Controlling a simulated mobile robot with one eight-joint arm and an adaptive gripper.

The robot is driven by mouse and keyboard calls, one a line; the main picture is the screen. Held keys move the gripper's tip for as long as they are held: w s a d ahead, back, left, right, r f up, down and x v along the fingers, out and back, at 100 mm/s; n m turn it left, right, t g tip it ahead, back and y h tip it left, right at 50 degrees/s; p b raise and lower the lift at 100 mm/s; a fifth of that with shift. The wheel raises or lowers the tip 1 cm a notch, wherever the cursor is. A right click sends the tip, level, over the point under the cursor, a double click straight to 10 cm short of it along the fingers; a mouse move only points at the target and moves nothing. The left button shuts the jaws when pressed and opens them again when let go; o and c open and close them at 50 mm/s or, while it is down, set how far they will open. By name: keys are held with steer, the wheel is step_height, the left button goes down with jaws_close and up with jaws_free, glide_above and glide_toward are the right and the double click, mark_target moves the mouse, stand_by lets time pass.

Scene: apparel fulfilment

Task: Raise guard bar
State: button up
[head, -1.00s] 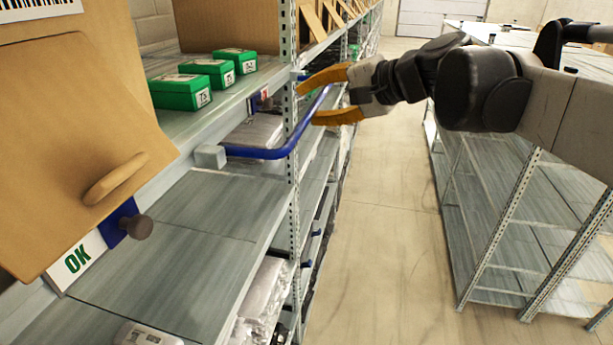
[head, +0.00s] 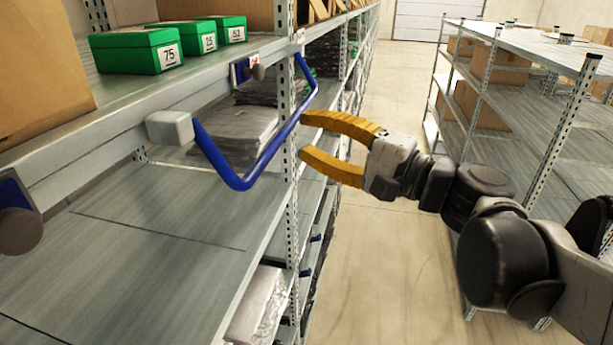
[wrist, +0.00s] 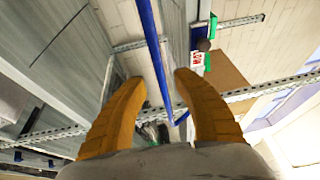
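The guard bar (head: 259,167) is a blue U-shaped tube that juts out from the shelf front from a grey pivot block (head: 170,130). It sags below the shelf edge on its outer side. My gripper (head: 303,136) has orange fingers, spread open and empty, just right of the bar's long side in the head view. In the wrist view the blue bar (wrist: 153,55) runs lengthwise between the open fingers (wrist: 160,82), beyond their tips. I cannot tell whether the fingers touch it.
Green numbered boxes (head: 137,51) stand on the shelf above the bar. A perforated upright post (head: 288,90) stands behind the bar. Grey packages (head: 235,135) lie on the shelf behind. The aisle floor (head: 385,270) is clear; another rack (head: 560,130) stands at right.

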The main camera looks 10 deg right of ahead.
steer(key=v, duration=0.6)
step_height(320, 180, down, 10)
steer(key=s+a+n+g+h+b, duration=0.1)
steer(key=a+h+b, duration=0.1)
steer(key=b, duration=0.3)
steer(key=shift+g, duration=0.4)
steer(key=shift+s, duration=0.1)
steer(key=s+d+f+n+g+h+b, duration=0.1)
steer(key=s+f+n+h+b, duration=0.15)
steer(key=f+b, duration=0.7)
steer(key=s+d+f+n+g+h+b, duration=0.1)
steer(key=s+f+g+h+b, duration=0.2)
steer(key=f, duration=1.2)
steer(key=s+d+f+n+h+b, duration=0.1)
steer(key=d+f+h+b, duration=0.1)
steer(key=f+b, duration=0.8)
steer(key=s+d+f+n+h+b, duration=0.1)
steer(key=d+f+n+h+b, duration=0.2)
steer(key=f, duration=0.9)
steer(key=d+h+b, duration=0.1)
steer(key=d+b, duration=0.1)
steer(key=d, duration=0.1)
steer(key=shift+f, duration=0.2)
